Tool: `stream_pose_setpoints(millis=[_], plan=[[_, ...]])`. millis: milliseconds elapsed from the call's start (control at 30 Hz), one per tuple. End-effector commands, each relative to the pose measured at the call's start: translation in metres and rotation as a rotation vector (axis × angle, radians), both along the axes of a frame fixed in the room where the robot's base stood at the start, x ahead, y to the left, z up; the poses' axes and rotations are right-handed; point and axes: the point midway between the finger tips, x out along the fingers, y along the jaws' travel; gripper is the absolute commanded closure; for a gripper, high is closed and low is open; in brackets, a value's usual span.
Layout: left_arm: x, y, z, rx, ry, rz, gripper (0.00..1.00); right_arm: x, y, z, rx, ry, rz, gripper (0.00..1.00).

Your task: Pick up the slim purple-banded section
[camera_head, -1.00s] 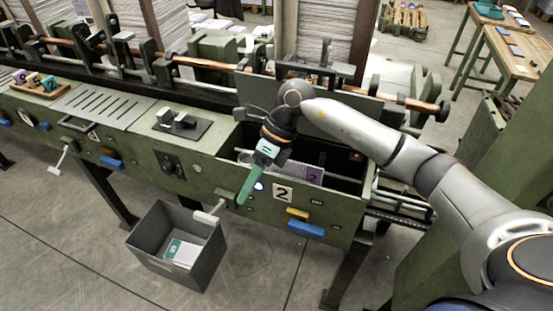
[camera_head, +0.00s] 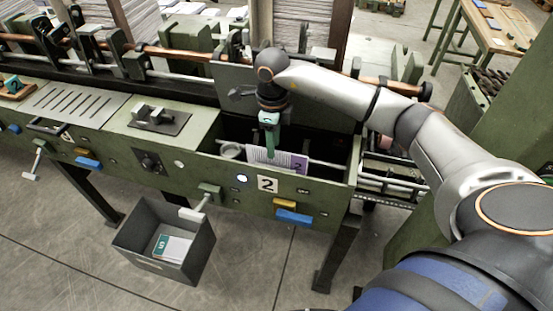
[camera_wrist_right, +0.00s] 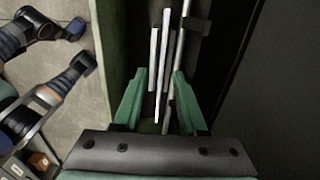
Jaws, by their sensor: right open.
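The purple-banded section (camera_head: 301,165) stands upright in the open pocket of the green machine, above the number 2 plate, with its purple part at the right end. My right gripper (camera_head: 270,150) points down over the pocket, its green fingers in front of the section's left part. In the right wrist view my right gripper (camera_wrist_right: 159,78) is open, with thin pale section edges (camera_wrist_right: 164,60) seen end-on between and beyond its fingertips. I cannot tell whether the fingers touch them. My left gripper is not in view.
The pocket's front wall (camera_head: 235,163) and a metal rod (camera_head: 325,163) lie close to the fingers. A grey bin (camera_head: 190,250) holding a teal-and-white section (camera_head: 172,247) stands on the floor. A dark plate with a block (camera_head: 158,118) sits left of the pocket.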

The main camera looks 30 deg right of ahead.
Motion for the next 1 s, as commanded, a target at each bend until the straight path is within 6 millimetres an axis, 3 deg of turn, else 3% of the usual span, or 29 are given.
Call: stream_pose_setpoints(millis=[300,567,933,1000], plan=[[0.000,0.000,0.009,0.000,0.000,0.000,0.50,-0.001,-0.003,-0.042,0.002,0.003,-0.001,0.59],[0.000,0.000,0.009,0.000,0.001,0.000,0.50,-0.001,-0.003,-0.045,0.001,0.001,0.000,0.59],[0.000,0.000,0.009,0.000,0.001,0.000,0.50,-0.001,-0.003,-0.044,0.001,0.001,0.000,0.99],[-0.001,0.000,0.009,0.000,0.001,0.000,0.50,-0.001,-0.003,-0.044,0.001,0.001,0.000,1.00]])
